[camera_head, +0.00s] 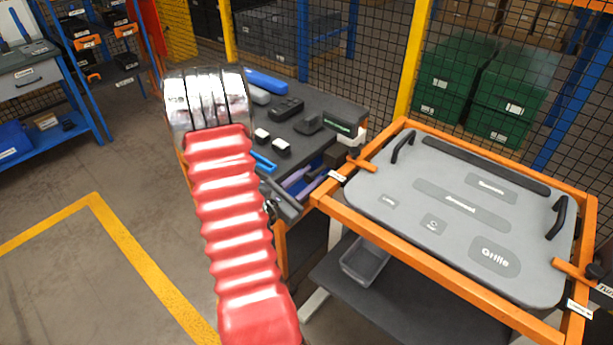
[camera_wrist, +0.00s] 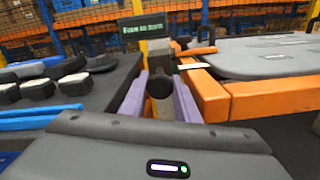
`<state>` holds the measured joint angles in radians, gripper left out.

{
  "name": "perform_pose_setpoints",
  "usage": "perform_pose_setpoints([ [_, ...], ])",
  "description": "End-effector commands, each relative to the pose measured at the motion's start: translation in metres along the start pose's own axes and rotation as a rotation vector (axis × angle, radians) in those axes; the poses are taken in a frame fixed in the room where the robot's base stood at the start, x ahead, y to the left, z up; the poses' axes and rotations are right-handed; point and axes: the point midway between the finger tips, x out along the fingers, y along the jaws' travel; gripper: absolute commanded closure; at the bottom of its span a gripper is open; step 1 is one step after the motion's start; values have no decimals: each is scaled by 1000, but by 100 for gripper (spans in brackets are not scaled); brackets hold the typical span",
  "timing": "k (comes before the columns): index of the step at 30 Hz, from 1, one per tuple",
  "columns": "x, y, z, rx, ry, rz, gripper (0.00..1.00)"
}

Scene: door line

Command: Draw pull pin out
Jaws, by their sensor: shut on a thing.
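The pull pin shows as a dark round knob (camera_wrist: 160,84) in the wrist view, facing the camera in front of a post. My gripper (camera_wrist: 161,96) has two purple fingers, one on each side of the knob, and is shut on it. The pin's shaft is hidden behind the knob. In the head view my gripper (camera_head: 306,184) reaches along the bench's right edge, near the corner of the orange frame. The knob is too small and covered there to make out clearly.
A grey panel (camera_head: 410,185) lies in the orange frame (camera_head: 420,262), with black handles and orange tabs (camera_head: 362,163). A dark bench (camera_head: 345,107) with blue and black items stands left of it. A small sign (camera_wrist: 143,30) rises behind the knob. Floor at left is clear.

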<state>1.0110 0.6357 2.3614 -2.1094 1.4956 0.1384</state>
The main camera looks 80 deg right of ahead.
Motion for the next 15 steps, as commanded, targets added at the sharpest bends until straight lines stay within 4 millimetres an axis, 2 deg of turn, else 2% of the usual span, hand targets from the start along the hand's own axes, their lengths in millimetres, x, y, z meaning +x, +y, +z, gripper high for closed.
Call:
perform_pose_setpoints([
  [12,0,-2,2,1,-5,-4,100],
  [13,0,-2,2,1,-5,-4,71],
  [15,0,-2,2,1,-5,-5,66],
])
